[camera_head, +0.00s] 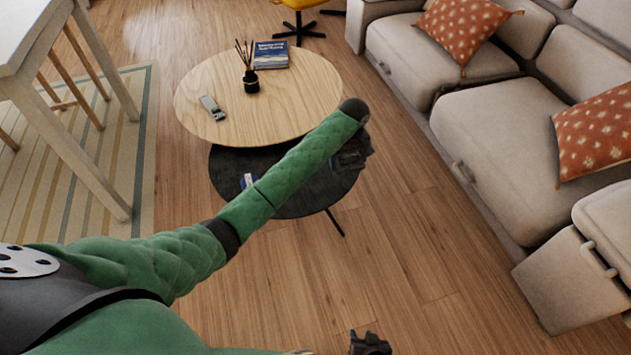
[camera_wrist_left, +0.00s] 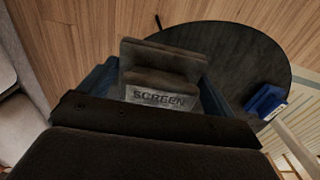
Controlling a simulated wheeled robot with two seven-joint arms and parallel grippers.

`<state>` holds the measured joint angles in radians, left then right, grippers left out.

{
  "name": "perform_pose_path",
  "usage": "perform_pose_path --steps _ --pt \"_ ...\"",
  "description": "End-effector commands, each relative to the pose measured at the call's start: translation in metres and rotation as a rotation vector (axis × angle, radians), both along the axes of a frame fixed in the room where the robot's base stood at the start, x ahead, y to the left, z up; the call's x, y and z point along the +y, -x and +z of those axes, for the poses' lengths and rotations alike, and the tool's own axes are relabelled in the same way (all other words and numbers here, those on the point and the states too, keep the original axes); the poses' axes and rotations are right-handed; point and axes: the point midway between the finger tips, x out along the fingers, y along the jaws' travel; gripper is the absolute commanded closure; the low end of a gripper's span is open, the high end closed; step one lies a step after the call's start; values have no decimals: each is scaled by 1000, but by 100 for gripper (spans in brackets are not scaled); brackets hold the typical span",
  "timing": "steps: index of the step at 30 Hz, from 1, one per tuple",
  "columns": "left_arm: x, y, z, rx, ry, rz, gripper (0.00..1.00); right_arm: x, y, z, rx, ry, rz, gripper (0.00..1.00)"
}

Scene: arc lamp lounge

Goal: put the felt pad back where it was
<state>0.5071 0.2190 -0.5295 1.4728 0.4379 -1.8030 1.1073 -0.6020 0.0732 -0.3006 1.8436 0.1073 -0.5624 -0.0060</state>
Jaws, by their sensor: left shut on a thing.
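The felt pad (camera_wrist_left: 165,56) is a dark grey-brown block with a pale face lettered "SCREEN" in the left wrist view. My left gripper (camera_wrist_left: 160,82) is shut on it, with bluish fingers on both sides. In the head view this gripper (camera_head: 352,152) is over the right part of the low black round table (camera_head: 225,165), and the pad is hard to make out there. The black tabletop also shows in the left wrist view (camera_wrist_left: 235,50). My right gripper (camera_head: 370,343) is at the bottom edge, its jaws too small and dark to read.
A blue box (camera_wrist_left: 267,100) lies on the black table, partly hidden by my arm in the head view (camera_head: 249,181). The higher wooden table (camera_head: 210,80) holds a remote (camera_head: 212,108), a reed diffuser (camera_head: 251,82) and a book (camera_head: 271,54). A sofa (camera_head: 490,120) stands right.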

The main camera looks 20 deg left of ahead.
Motion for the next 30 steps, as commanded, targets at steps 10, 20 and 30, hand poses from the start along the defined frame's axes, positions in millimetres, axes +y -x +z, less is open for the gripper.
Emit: perform_pose_path --steps 10,20,30 --pt "50 -6 -31 6 -11 -7 28 1 0 -2 -5 -4 -1 64" --pt "105 -13 -64 6 -9 -6 28 1 0 -5 -5 -3 -1 64" --pt "117 -14 -81 6 -8 -8 28 2 0 -6 -7 -5 -2 64"
